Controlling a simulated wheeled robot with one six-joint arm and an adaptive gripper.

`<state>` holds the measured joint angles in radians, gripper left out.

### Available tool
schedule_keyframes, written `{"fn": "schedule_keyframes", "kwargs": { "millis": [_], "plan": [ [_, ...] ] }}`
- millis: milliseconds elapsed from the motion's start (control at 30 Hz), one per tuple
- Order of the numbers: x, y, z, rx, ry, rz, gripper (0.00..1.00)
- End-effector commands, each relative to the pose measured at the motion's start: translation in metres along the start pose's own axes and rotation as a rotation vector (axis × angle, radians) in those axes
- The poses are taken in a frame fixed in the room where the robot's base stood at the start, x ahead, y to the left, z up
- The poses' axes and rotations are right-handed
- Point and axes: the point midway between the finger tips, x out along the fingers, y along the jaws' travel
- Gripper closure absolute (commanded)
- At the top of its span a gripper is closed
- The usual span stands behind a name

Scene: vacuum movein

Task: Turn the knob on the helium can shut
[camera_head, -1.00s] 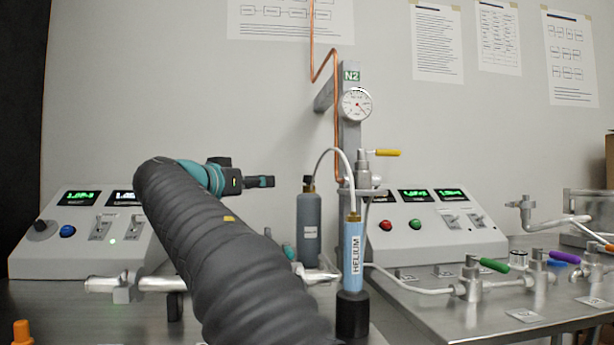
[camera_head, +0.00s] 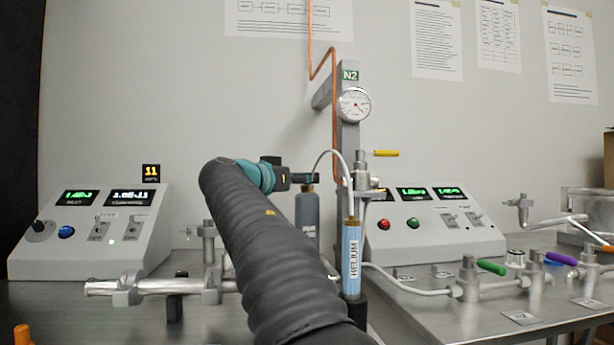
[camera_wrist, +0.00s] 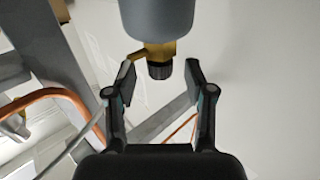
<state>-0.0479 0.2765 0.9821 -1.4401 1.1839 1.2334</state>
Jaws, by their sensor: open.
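A grey can (camera_head: 307,218) stands behind my arm, with its lower part hidden. In the wrist view the can (camera_wrist: 160,15) appears upside down, with a brass valve (camera_wrist: 158,50) and a black ribbed knob (camera_wrist: 160,71) at its end. My gripper (camera_wrist: 161,74) is open, with one finger on each side of the knob. No clear contact shows. In the head view my gripper (camera_head: 303,179) is level with the can's top, which it partly covers. A blue cylinder (camera_head: 352,258) marked HELIUM stands to the right, joined by a white hose.
A copper pipe (camera_head: 334,100) and a grey post with a gauge (camera_head: 354,104) rise behind the can. Control boxes stand at left (camera_head: 90,235) and right (camera_head: 430,230). Metal pipework (camera_head: 165,286) lies left of my arm. Valves with coloured handles (camera_head: 491,267) are at right.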

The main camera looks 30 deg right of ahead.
Motion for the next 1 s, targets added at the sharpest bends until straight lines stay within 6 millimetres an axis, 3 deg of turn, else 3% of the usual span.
{"fn": "schedule_keyframes", "kwargs": {
  "millis": [200,567,800,1000],
  "plan": [
    [0.022,0.0,0.0,0.0,-0.001,0.0,0.46],
    [0.026,0.0,0.0,0.0,-0.001,0.0,0.46],
    [0.026,0.0,0.0,0.0,0.0,0.0,1.0],
    [0.026,0.0,0.002,0.0,0.0,-0.016,1.0]
  ]
}}
